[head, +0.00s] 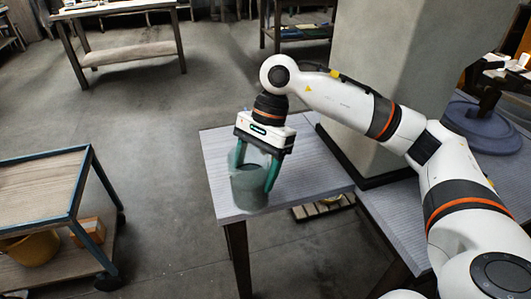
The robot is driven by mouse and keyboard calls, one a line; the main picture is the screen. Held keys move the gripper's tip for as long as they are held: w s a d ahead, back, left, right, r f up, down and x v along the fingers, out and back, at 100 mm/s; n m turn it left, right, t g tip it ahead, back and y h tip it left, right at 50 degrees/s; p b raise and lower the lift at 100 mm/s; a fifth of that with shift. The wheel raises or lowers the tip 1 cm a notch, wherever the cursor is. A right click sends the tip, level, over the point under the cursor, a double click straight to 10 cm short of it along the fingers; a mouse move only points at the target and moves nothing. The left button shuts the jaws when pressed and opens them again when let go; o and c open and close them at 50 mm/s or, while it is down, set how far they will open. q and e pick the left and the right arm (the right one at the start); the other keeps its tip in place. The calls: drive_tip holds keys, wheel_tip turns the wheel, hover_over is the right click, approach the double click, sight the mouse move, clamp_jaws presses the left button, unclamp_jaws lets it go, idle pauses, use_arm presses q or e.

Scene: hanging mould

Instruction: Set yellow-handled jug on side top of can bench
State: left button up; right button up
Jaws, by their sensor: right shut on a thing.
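A grey-green jug (249,190) is between the green fingers of my right gripper (256,180), which is shut on it. The jug looks upright. No yellow handle shows on it from here. It is over the front left part of a grey slatted bench top (318,170), close to the front edge. I cannot tell whether its base touches the top. My left gripper is not in view.
Another grey slatted top (390,215) lies to the right, beside a thick concrete pillar (375,60). A blue-edged cart (40,190) with an ochre pot (30,248) and an orange-brown box (88,232) below stands at left. The bench top right of the jug is bare.

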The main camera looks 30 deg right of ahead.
drive_tip(key=w+d+r+m+t+h, duration=0.3)
drive_tip(key=d+m, duration=0.2)
drive_tip(key=m, duration=0.7)
drive_tip(key=w+d+r+m+t+h, duration=0.25)
drive_tip(key=d+m, duration=0.25)
drive_tip(key=m, duration=0.7)
drive_tip(key=shift+m+t, duration=0.25)
drive_tip(key=shift+m, duration=0.15)
drive_tip(key=shift+w+d+f+b, duration=0.15)
drive_tip(key=shift+w+f+b, duration=0.05)
drive_tip(key=shift+f, duration=2.3)
drive_tip(key=shift+w+d+f+b, duration=0.1)
drive_tip(key=shift+w+f+b, duration=0.05)
drive_tip(key=shift+f, duration=2.35)
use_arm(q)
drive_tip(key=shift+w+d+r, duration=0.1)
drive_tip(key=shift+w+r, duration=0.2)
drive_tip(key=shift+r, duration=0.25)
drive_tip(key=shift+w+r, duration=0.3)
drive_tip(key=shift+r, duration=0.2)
use_arm(e)
drive_tip(key=o, duration=1.4)
drive_tip(key=shift+c, duration=0.2)
